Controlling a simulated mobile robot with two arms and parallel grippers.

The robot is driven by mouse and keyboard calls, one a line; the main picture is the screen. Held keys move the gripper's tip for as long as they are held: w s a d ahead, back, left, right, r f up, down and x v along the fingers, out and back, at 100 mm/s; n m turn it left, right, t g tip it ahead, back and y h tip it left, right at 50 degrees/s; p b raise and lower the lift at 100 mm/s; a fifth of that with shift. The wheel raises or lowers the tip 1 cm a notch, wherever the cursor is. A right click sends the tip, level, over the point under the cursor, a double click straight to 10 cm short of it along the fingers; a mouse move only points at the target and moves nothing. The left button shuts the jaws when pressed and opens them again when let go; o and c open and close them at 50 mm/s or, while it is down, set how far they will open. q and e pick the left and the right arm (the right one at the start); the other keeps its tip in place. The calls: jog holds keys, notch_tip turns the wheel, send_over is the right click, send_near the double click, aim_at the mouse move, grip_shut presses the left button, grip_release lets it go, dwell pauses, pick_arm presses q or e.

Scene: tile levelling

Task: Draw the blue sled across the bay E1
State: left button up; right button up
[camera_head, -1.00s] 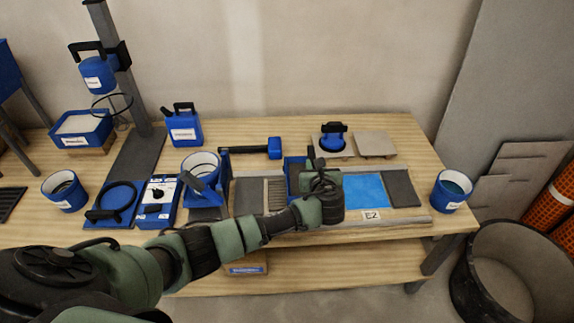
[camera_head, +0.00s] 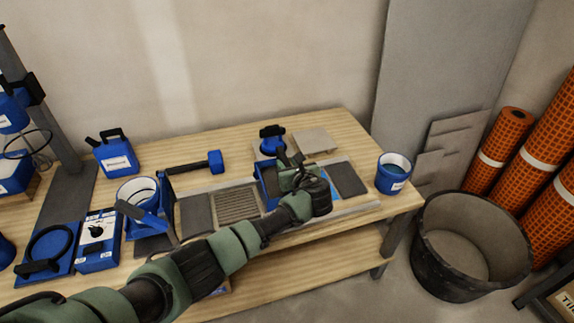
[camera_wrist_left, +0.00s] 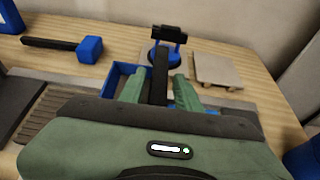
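The blue sled (camera_head: 267,183) is an open blue box with a black upright handle (camera_wrist_left: 159,76). It sits over the bay between the ridged grey strip (camera_head: 237,204) and the dark slab (camera_head: 347,179). My left gripper (camera_head: 293,172) is above it. In the left wrist view its green fingers (camera_wrist_left: 158,90) stand on either side of the handle and appear shut on it. My forearm and hand hide the sled's right side and most of the bay's floor. No bay label is readable now. My right gripper is out of view.
Behind the sled are a black-handled blue tool (camera_head: 272,139), a beige tile (camera_head: 314,141) and a blue mallet (camera_head: 215,162). A blue bucket (camera_head: 393,175) stands at the table's right end. A black tub (camera_head: 470,247) is on the floor.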

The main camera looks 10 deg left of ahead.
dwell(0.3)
pick_arm(q)
jog(key=p+v, duration=0.1)
jog(key=v, duration=0.6)
jog(key=shift+s+d, duration=0.2)
jog(key=shift+s, duration=0.15)
